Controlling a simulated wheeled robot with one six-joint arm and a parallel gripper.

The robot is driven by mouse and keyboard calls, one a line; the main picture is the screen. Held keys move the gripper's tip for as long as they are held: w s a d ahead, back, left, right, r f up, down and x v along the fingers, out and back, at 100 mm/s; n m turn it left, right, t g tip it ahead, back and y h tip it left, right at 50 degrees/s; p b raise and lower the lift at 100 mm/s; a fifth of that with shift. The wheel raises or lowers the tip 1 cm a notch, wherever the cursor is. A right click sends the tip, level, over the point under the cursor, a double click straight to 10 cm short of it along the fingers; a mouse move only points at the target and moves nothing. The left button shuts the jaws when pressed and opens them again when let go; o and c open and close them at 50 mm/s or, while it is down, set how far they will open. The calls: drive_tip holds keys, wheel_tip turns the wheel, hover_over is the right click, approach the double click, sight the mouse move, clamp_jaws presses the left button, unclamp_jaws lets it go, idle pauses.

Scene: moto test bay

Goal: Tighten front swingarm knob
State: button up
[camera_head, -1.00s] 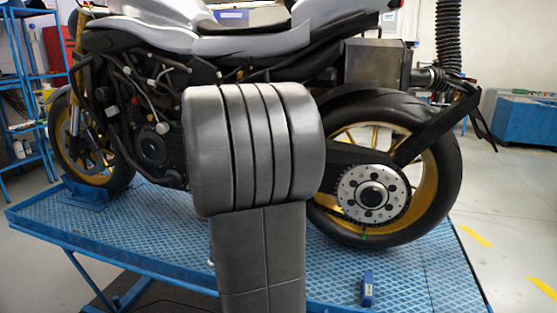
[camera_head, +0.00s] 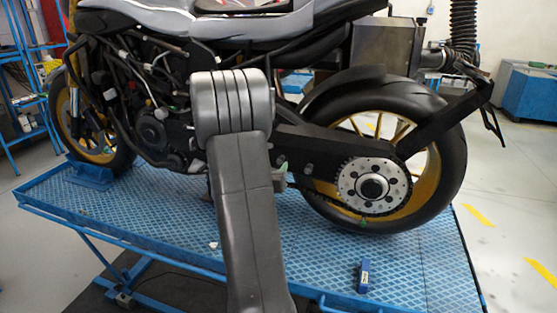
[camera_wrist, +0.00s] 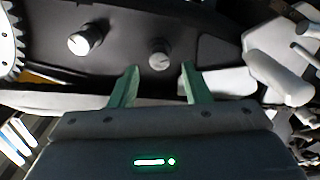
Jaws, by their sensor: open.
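In the wrist view, two round silver-grey knobs stand out from the dark swingarm (camera_wrist: 215,30). The front swingarm knob (camera_wrist: 160,56) is the one farther from the sprocket. The other knob (camera_wrist: 86,40) is to its left. My gripper (camera_wrist: 160,67) is open, its two green fingers spread to either side below the front knob, which lines up with the gap between them. Nothing is held, and I cannot tell how deep the knob sits relative to the fingertips.
The motorcycle stands on a blue lift table (camera_head: 170,222). The rear sprocket (camera_head: 374,187) also shows at the wrist view's left edge (camera_wrist: 10,45). Light-coloured parts (camera_wrist: 275,75) crowd the wrist view's right side.

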sight(279, 162)
drive_tip(key=shift+p+x, duration=0.35)
drive_tip(key=shift+x, duration=1.55)
clamp_jaws()
drive_tip(key=shift+f+b, duration=0.1)
drive_tip(key=shift+b, duration=0.35)
